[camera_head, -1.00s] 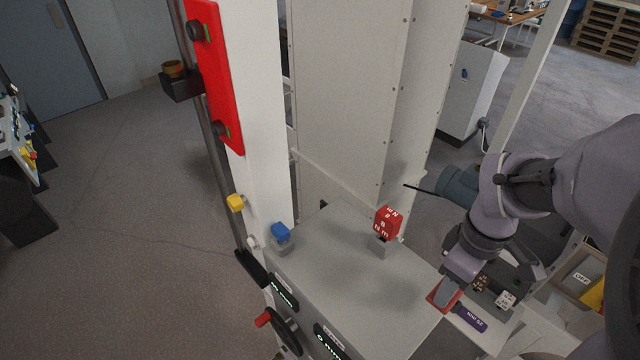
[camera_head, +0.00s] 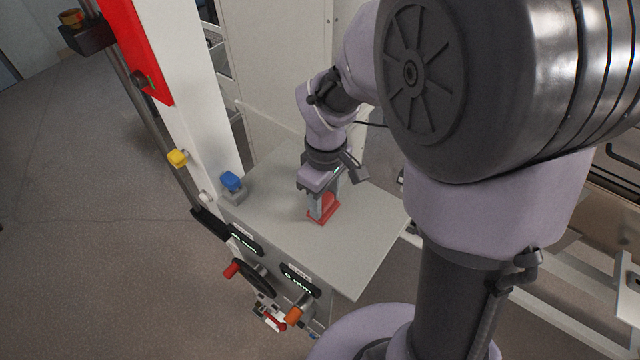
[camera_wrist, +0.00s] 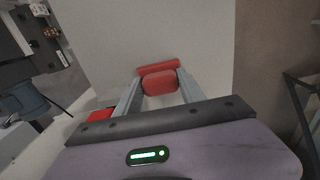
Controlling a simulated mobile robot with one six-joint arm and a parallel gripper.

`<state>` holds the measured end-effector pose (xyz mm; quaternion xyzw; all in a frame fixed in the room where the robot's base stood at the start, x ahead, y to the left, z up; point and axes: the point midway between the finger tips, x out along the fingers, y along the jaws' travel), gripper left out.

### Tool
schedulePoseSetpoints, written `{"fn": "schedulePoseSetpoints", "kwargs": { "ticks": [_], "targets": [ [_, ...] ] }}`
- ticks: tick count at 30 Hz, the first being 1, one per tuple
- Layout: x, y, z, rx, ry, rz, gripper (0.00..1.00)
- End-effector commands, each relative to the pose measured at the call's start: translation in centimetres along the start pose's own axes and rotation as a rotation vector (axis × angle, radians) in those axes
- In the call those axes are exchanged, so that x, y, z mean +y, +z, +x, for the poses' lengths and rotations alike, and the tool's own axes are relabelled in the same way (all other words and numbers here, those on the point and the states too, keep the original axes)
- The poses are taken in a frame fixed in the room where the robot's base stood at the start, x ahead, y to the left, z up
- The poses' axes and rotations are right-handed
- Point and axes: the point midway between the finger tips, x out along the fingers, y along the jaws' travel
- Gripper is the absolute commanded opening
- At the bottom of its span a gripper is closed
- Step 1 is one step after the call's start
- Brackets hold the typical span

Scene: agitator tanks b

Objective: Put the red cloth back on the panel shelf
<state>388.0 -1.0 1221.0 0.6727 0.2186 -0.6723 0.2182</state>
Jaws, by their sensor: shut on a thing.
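The red cloth (camera_head: 327,211) is pinched between the two fingers of my gripper (camera_head: 322,208). It is low over the grey panel shelf (camera_head: 362,245), about mid-surface; I cannot tell whether it touches. In the wrist view the cloth (camera_wrist: 159,82) sits between the fingertips, with a part of it spread beyond them over the pale shelf top (camera_wrist: 140,30). My gripper points down and is shut on the cloth.
A blue button block (camera_head: 231,181) stands on the shelf's left corner. A yellow knob (camera_head: 177,158) is on the white post. A handwheel (camera_head: 253,276) and an orange knob (camera_head: 294,316) are on the panel front. A red thing (camera_wrist: 100,115) shows beside my gripper. The shelf's front right is clear.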

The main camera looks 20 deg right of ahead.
Motion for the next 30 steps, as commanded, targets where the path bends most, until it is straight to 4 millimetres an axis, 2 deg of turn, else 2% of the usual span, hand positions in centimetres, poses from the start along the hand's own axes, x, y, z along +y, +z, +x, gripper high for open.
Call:
{"fn": "schedulePoseSetpoints", "kwargs": {
  "ticks": [7, 8, 11, 19, 22, 30],
  "targets": [
    [0.0, 0.0, 0.3, 0.000, 0.000, 0.000, 0.14],
    [0.0, 0.0, 0.4, 0.000, 0.000, 0.000, 0.49],
    [0.0, 0.0, 0.3, 0.000, 0.000, 0.000, 0.68],
    [0.0, 0.0, 0.2, 0.000, 0.000, 0.000, 0.68],
    [0.0, 0.0, -0.8, 0.001, 0.000, 0.001, 0.68],
    [0.1, -0.1, -8.3, 0.004, 0.003, 0.000, 0.68]
  ]
}}
